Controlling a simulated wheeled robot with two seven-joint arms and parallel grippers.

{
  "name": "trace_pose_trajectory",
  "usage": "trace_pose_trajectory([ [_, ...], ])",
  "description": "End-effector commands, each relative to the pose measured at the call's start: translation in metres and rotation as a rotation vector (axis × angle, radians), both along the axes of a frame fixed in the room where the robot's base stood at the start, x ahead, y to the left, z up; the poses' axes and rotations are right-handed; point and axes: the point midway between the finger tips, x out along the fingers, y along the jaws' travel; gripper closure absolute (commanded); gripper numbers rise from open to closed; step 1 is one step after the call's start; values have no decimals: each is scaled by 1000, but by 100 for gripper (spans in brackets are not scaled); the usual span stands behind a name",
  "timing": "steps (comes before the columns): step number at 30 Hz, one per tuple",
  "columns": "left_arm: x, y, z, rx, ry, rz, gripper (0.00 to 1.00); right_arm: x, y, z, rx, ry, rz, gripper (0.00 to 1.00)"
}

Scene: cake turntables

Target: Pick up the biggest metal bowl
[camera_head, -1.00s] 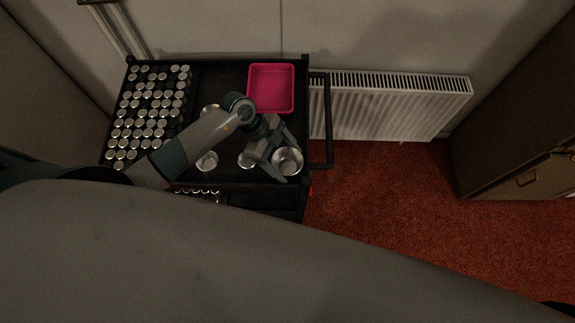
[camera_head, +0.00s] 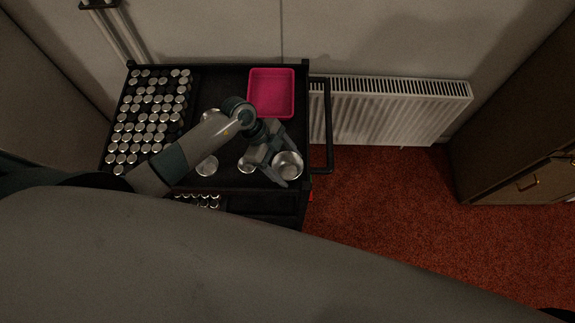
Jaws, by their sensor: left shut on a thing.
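The biggest metal bowl (camera_head: 291,167) is at the right front corner of the black cart's top. My left gripper (camera_head: 282,166) reaches over the cart from the left and is shut on this bowl at its left side. The fingers cover part of the bowl's rim, and I cannot tell whether it is clear of the surface. Smaller metal bowls stand to the left: one (camera_head: 246,165) beside the gripper, one (camera_head: 207,166) further left, and another (camera_head: 210,113) partly hidden behind my arm. My right gripper is not in view.
A pink tray (camera_head: 271,93) sits at the back right of the black cart (camera_head: 222,78). Many small metal-topped cylinders (camera_head: 150,120) fill its left side. The cart's handle (camera_head: 329,125) and a white radiator (camera_head: 390,112) are to the right. Red carpet (camera_head: 400,220) is open beyond.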

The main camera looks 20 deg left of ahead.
Motion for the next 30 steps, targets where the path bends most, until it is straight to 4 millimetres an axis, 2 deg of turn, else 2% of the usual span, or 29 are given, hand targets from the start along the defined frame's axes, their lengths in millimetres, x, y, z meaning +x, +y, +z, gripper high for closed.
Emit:
trace_pose_trajectory([
  [7,1,0,15,0,-4,-1,52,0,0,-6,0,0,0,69],
  [12,1,0,40,-2,-6,-3,52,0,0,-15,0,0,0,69],
  [24,-68,-15,79,-2,-3,-4,52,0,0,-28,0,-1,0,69],
  [30,-95,-21,97,-2,-3,-3,52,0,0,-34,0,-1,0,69],
])
